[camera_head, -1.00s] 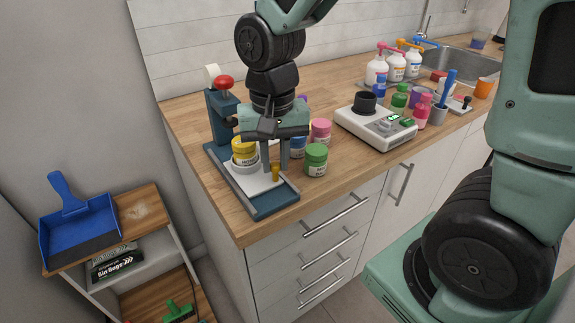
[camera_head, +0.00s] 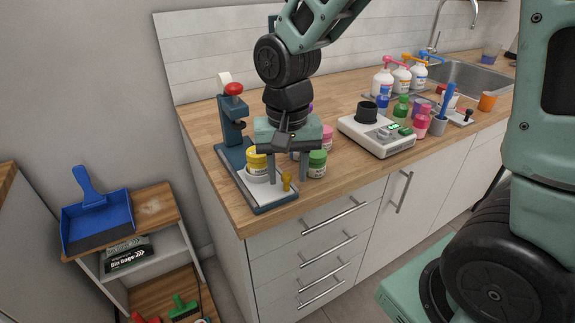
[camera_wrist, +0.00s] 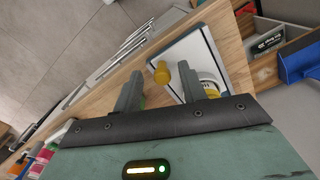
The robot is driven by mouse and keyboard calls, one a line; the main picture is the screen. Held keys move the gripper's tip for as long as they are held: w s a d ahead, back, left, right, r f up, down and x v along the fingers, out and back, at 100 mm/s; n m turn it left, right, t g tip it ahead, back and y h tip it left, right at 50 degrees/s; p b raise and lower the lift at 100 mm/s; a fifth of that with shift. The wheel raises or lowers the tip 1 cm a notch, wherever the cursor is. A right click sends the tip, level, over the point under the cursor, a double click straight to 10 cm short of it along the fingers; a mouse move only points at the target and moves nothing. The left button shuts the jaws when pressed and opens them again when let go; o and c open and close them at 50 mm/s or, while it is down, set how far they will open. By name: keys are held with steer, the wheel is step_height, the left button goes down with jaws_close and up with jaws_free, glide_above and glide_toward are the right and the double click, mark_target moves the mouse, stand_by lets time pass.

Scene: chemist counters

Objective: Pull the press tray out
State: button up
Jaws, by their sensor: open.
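The press (camera_head: 236,130) is a blue-grey stand with a red knob on top, at the left end of the counter. Its white press tray (camera_head: 268,193) lies on the blue base, with a yellow handle knob (camera_head: 287,182) at the near right end. A yellow-lidded jar (camera_head: 257,164) sits in a white cup on the tray. My gripper (camera_head: 288,176) is open over the tray end, its fingers pointing down. In the wrist view the knob (camera_wrist: 161,72) shows between the fingertips, apart from both. The cup and jar are partly hidden behind one finger there.
A green-lidded jar (camera_head: 317,163) stands close to the right of my gripper, with a pink jar (camera_head: 327,138) behind. A white scale (camera_head: 377,134) is farther right. The counter's front edge and drawer handles (camera_head: 335,217) lie just below the tray.

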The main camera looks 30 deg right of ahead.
step_height(320, 180, up, 17)
steer(key=p, duration=0.1)
steer(key=shift+r, duration=0.2)
stand_by(0.6)
steer(key=s+a+f+n+b, duration=0.1)
steer(key=s+a+f+n, duration=0.3)
steer(key=s+f+n, duration=0.2)
steer(key=s+a+f+n+b, duration=0.1)
steer(key=s+a+f+n, duration=0.4)
steer(key=s+f, duration=0.6)
steer(key=shift+s+a+f+n+y, duration=0.2)
steer(key=shift+s+n+y, duration=0.1)
steer(key=shift+s+n, duration=0.15)
steer(key=shift+r, duration=0.1)
steer(key=shift+w, duration=0.1)
steer(key=shift+c, duration=0.5)
